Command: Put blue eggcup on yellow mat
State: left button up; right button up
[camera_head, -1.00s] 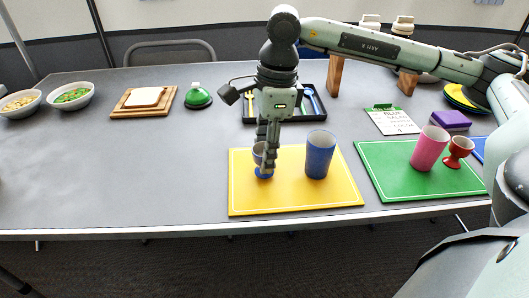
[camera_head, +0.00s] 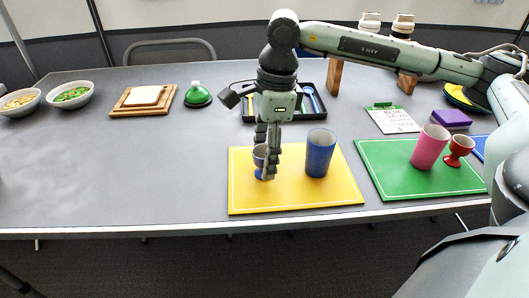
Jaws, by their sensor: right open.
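The blue eggcup (camera_head: 260,156) stands upright on the left part of the yellow mat (camera_head: 240,198), partly hidden behind my right gripper's fingers. My right gripper (camera_head: 268,170) points down at the eggcup and is open. Its fingers overlap the eggcup's right side in the picture; I cannot tell whether they touch it. A tall blue cup (camera_head: 320,153) stands on the same mat, just right of the gripper. My left gripper is not in view.
A green mat (camera_head: 390,165) at the right holds a pink cup (camera_head: 429,147) and a red eggcup (camera_head: 459,150). A black tray (camera_head: 318,112) with utensils lies behind the gripper. A green bell-shaped thing (camera_head: 197,95) and a board (camera_head: 128,104) stand farther left. The table's left front is clear.

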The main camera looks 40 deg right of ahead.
jog(key=shift+r, duration=0.1)
notch_tip(320, 180, up, 12)
jog(key=d, duration=0.1)
jog(key=shift+s+d, duration=0.15)
jog(key=shift+s, duration=0.15)
dwell(0.5)
